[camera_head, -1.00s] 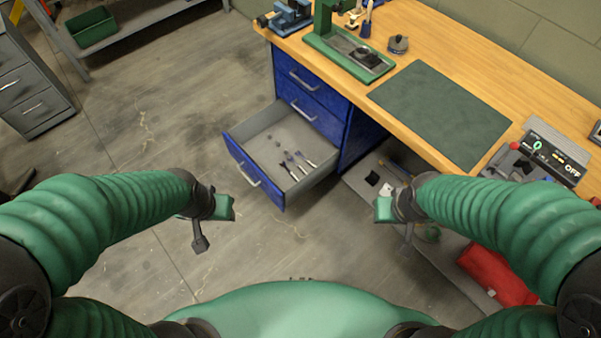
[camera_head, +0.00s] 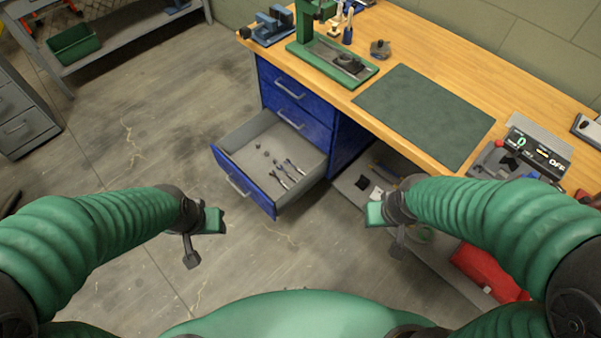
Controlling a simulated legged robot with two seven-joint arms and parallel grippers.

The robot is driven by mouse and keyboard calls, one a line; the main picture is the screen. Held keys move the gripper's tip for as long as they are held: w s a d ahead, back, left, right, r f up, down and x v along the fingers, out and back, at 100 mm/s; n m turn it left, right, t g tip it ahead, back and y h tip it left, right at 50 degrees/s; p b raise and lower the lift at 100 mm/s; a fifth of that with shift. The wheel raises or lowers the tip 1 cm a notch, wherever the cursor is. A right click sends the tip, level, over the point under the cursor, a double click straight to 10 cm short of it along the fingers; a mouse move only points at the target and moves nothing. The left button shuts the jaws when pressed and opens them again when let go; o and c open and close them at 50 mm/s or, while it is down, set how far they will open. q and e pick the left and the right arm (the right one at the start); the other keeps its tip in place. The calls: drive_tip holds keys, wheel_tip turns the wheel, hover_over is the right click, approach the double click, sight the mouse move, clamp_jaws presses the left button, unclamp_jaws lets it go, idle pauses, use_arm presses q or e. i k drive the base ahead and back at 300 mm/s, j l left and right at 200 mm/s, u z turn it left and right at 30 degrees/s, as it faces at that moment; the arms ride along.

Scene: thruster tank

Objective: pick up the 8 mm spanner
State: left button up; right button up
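Several small spanners (camera_head: 287,172) lie in the open bottom drawer (camera_head: 235,163) of the blue drawer unit, with a few small round pieces beside them. I cannot tell which one is the 8 mm spanner, as they are too small to read. My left gripper (camera_head: 208,222) hangs over the floor, left of and nearer than the drawer. My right gripper (camera_head: 380,216) is to the right of the drawer, in front of the low shelf. Both are apart from the spanners and hold nothing that I can see. Their finger gaps cannot be made out.
The wooden workbench (camera_head: 440,50) carries a green mat (camera_head: 425,115), a green press (camera_head: 330,60), a blue vice (camera_head: 268,27) and a device reading OFF (camera_head: 533,150). A red case (camera_head: 487,270) lies low at right. The floor (camera_head: 130,130) left of the drawer is clear.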

sight(280, 182)
drive_tip(key=i+u, duration=0.25)
drive_tip(key=i, duration=0.25)
drive_tip(key=i+l+u, duration=0.3)
drive_tip(key=i, duration=0.15)
drive_tip(key=i+l+u, duration=0.25)
drive_tip(key=i, duration=0.2)
drive_tip(key=j+u, duration=0.1)
drive_tip(key=u, duration=0.35)
